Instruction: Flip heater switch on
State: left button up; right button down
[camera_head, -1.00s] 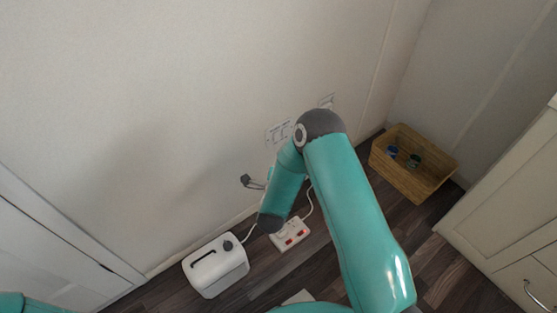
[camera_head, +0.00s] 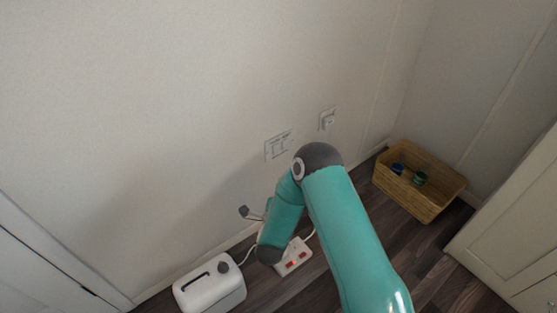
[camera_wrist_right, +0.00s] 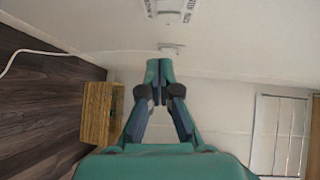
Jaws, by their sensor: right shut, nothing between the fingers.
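Two white plates are on the wall: a wider one (camera_head: 279,146) with markings, and a smaller one (camera_head: 327,119) nearer the corner. In the right wrist view a plate with printed lettering (camera_wrist_right: 170,8) is cut off at the top edge, and a smaller plate (camera_wrist_right: 172,47) shows below it. The lettering is too small to read surely. My right gripper (camera_wrist_right: 160,68) is shut and empty, its fingertips apart from both plates in the picture. In the head view my right arm hides most of that gripper. My left gripper is out of view.
A white appliance (camera_head: 207,290) with a handle stands on the floor by the wall. A white power strip with red switches (camera_head: 294,258) lies beside it, partly behind my arm. A wooden box (camera_head: 430,205) with small cans stands in the corner. Cabinets (camera_head: 515,235) flank the right.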

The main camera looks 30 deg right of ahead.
aim_at(280, 152)
jog(key=shift+w+a+b+x, duration=0.35)
jog(key=shift+b+x, duration=0.3)
jog(key=shift+x, duration=1.4)
jog(key=shift+w+a+b+x, duration=0.35)
jog(key=shift+b+x, duration=0.25)
jog(key=shift+x, duration=1.5)
jog(key=shift+w+a+b+x, duration=0.35)
jog(key=shift+b+x, duration=0.3)
jog(key=shift+x, duration=1.4)
jog(key=shift+s+f, duration=0.1)
